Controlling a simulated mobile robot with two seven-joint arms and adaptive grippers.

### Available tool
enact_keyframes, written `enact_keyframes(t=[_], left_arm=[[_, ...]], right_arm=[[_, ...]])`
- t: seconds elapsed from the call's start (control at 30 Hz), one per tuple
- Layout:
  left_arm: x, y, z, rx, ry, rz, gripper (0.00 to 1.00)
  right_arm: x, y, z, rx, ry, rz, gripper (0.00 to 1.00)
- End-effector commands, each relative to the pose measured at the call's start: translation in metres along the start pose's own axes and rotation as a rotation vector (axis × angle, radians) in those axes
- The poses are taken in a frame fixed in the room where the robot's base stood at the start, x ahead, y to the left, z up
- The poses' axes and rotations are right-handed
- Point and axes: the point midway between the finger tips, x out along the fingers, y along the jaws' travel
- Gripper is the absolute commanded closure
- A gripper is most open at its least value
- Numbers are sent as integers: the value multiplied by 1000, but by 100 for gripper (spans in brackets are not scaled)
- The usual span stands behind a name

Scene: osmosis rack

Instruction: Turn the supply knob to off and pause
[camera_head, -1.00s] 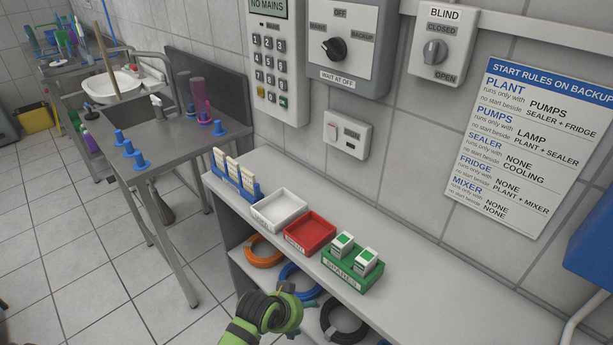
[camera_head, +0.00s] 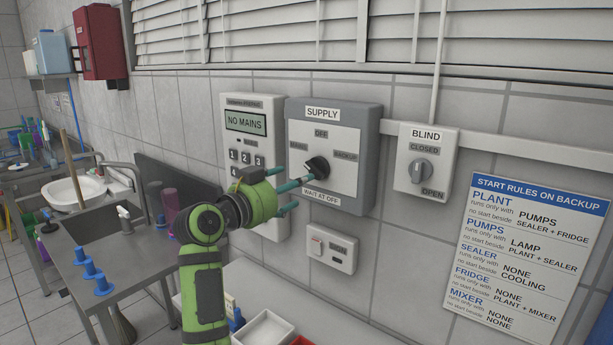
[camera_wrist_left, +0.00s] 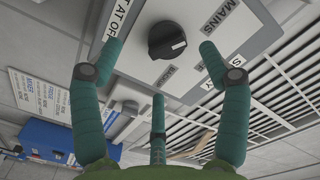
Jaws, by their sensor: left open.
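The supply panel (camera_head: 333,150) is on the wall in the head view, labelled OFF at the top, MAINS to the left and BACKUP to the right. Its black supply knob (camera_head: 317,166) has a white mark; I cannot tell for certain which label it points to. The knob also shows uncovered in the left wrist view (camera_wrist_left: 166,40). My left gripper (camera_head: 296,192) is at the panel's lower left, with teal fingers reaching toward the knob. In the wrist view its fingers (camera_wrist_left: 160,52) are spread to either side of the knob, apparently without touching it. My right gripper is not in view.
A keypad box (camera_head: 247,130) reading NO MAINS is left of the panel. The blind switch (camera_head: 421,170) is to the right, the sign switch box (camera_head: 331,249) below. A rules sheet (camera_head: 525,260) hangs at the right. A white tray (camera_head: 264,330) is on the shelf below.

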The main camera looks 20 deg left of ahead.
Motion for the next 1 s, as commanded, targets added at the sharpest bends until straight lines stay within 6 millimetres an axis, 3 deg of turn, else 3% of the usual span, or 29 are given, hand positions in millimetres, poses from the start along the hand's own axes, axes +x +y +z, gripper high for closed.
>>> enact_keyframes(t=[0.13, 0.53, 0.93, 0.97, 1.0], left_arm=[[8, -6, -11, 7, 20, -4, 24], [62, -6, -11, 6, 17, -4, 24], [70, -5, -9, 9, 17, -6, 24], [70, -5, -9, 9, 17, -6, 28], [70, -5, -9, 9, 17, -6, 44]], right_arm=[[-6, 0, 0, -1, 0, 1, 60], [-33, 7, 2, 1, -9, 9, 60], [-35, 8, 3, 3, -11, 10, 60], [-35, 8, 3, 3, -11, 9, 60], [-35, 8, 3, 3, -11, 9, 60]])
